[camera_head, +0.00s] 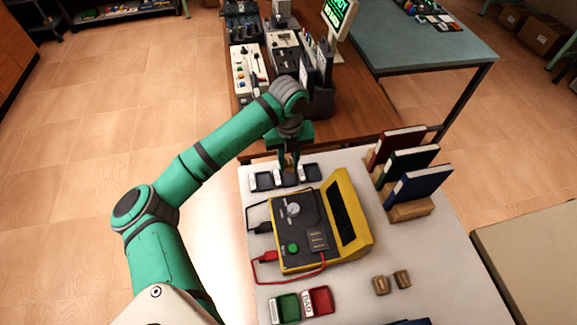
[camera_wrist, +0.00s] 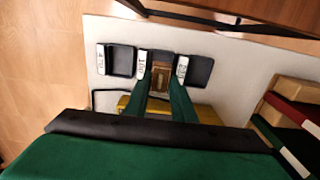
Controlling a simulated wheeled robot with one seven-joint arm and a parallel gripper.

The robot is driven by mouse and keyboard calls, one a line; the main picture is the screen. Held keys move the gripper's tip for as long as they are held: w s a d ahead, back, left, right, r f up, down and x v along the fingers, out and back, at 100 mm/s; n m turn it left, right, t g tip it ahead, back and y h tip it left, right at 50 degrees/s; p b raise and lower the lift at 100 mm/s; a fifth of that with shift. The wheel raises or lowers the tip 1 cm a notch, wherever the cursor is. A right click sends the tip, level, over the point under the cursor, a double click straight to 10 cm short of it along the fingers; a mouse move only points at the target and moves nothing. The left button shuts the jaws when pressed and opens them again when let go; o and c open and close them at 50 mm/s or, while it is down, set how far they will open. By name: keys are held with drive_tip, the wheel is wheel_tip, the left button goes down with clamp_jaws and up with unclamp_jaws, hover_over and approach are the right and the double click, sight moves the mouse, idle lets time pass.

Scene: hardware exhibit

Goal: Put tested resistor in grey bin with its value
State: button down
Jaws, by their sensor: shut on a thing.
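My gripper (camera_head: 290,163) is over the far edge of the white table. In the wrist view its green fingers (camera_wrist: 166,90) are shut on a small brown block (camera_wrist: 161,72), seemingly the resistor. The block is over the middle grey bin (camera_wrist: 160,57), which it and the fingers partly hide; I cannot tell its height above the bin. The left grey bin (camera_wrist: 122,61) and right grey bin (camera_wrist: 201,70) flank it. Each bin has a white label on its left; the middle label (camera_wrist: 143,62) seems to read 100. The yellow tester (camera_head: 355,215) stands nearer.
Two brown blocks (camera_head: 381,285) lie at the near right. A green tray (camera_head: 285,307) and a red tray (camera_head: 318,301) marked BAD lie at the front. Red and black leads run beside the tester. Upright books (camera_head: 418,185) stand at the right. A brown bench with equipment stands beyond.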

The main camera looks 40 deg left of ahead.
sight(289, 164)
drive_tip(key=shift+f, duration=1.4)
drive_tip(key=shift+f, duration=0.6)
drive_tip(key=c, duration=1.5)
unclamp_jaws()
wheel_tip(289, 164, up, 13)
drive_tip(key=shift+r, duration=0.15)
